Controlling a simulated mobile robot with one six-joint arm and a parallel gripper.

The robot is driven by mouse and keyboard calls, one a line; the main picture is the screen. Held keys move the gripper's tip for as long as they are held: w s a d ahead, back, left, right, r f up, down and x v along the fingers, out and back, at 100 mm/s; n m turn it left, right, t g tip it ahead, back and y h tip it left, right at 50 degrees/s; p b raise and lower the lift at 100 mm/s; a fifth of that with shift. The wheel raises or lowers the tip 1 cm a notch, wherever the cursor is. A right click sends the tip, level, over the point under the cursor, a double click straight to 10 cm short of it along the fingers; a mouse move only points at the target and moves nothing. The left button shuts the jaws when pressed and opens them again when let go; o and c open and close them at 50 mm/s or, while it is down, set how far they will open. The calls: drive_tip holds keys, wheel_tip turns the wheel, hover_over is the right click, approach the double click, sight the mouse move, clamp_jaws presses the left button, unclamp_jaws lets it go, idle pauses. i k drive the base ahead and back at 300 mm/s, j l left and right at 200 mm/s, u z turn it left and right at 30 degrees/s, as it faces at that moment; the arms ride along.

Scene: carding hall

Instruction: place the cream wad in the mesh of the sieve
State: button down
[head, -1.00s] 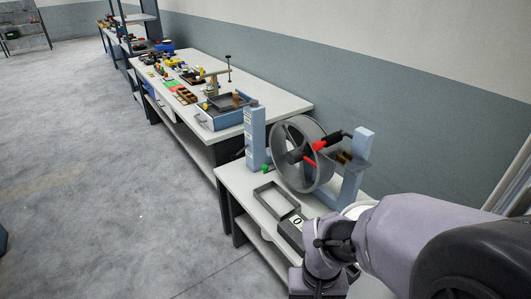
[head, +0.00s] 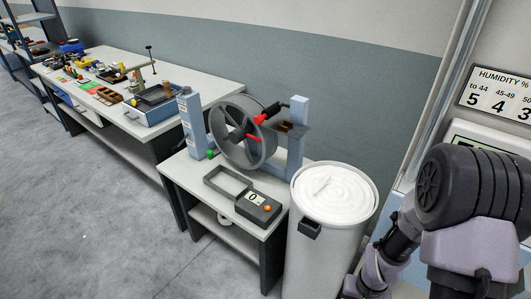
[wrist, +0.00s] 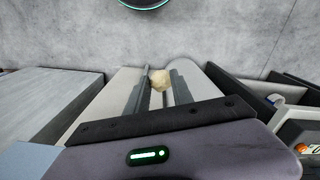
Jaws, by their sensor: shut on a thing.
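My gripper (wrist: 160,92) is shut on the cream wad (wrist: 160,80), a small pale lump between the fingertips in the wrist view. Bare grey floor shows beyond it. In the head view my arm reaches down at the lower right; the gripper and wad are outside that picture. I cannot clearly identify a sieve or its mesh. A grey rectangular frame (head: 228,183) lies on the small table, but I cannot tell whether it is the sieve.
A tall can (head: 325,250) with white fluffy fill stands beside the small table (head: 190,180). The table holds a large drum wheel (head: 217,127) and a dark box with a "0" display (head: 258,208). A cluttered long bench (head: 210,91) stands behind. Floor at left is clear.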

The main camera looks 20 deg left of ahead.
sight(156, 95)
drive_tip(key=i+j+z, duration=0.1)
drive_tip(key=j, duration=0.8)
drive_tip(key=i+j+z, duration=0.1)
drive_tip(key=j, duration=0.8)
drive_tip(key=i+j, duration=0.25)
drive_tip(key=j, duration=0.7)
drive_tip(key=i+j+z, duration=0.15)
drive_tip(key=j, duration=0.75)
drive_tip(key=k, duration=0.05)
